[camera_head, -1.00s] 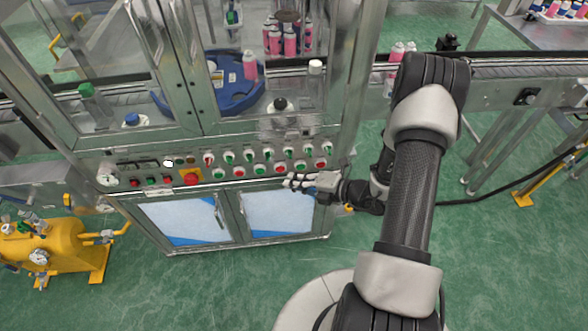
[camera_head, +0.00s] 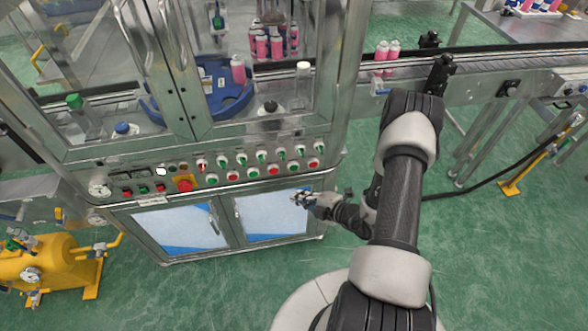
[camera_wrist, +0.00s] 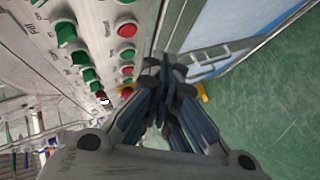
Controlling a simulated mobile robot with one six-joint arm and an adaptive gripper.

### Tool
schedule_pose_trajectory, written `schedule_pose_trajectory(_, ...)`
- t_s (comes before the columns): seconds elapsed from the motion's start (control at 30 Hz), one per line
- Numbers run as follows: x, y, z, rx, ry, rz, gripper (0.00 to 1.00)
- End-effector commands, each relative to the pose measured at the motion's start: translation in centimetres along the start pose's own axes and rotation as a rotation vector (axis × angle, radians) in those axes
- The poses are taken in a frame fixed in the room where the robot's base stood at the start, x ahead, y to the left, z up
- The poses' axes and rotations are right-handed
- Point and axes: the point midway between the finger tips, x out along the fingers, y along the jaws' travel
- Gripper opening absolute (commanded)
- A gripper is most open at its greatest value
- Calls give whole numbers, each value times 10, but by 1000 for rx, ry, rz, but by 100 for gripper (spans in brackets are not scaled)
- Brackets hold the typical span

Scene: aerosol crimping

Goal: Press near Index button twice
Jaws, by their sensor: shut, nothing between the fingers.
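The crimping machine's control panel (camera_head: 225,170) carries two rows of small green, red and white controls. Its lower row includes a red button (camera_head: 273,170) and a green button (camera_head: 293,167). The labels are too small to read, so I cannot tell which button is Index. My gripper (camera_head: 295,198) is shut and empty, below the right half of the panel and in front of the right lower door in the head view. In the wrist view my gripper (camera_wrist: 165,72) has its fingers together, to the right of a column of buttons including a red one (camera_wrist: 127,30); I see no contact.
A red emergency-stop knob on a yellow plate (camera_head: 185,184) sits left on the panel. Lower cabinet doors (camera_head: 275,216) are close behind my gripper. A conveyor (camera_head: 480,68) runs off to the right, and a yellow tank (camera_head: 40,262) stands at left. Green floor is open in front.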

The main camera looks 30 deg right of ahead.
Motion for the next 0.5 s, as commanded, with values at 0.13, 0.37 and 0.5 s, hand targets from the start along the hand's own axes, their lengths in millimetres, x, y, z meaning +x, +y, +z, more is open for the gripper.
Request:
schedule_pose_trajectory(0.13, 16, 11, 10, -5, 2, 1, 0)
schedule_pose_trajectory(0.37, 38, 26, 26, -4, 2, 1, 0)
schedule_pose_trajectory(0.5, 47, 33, 33, -3, 1, 0, 0)
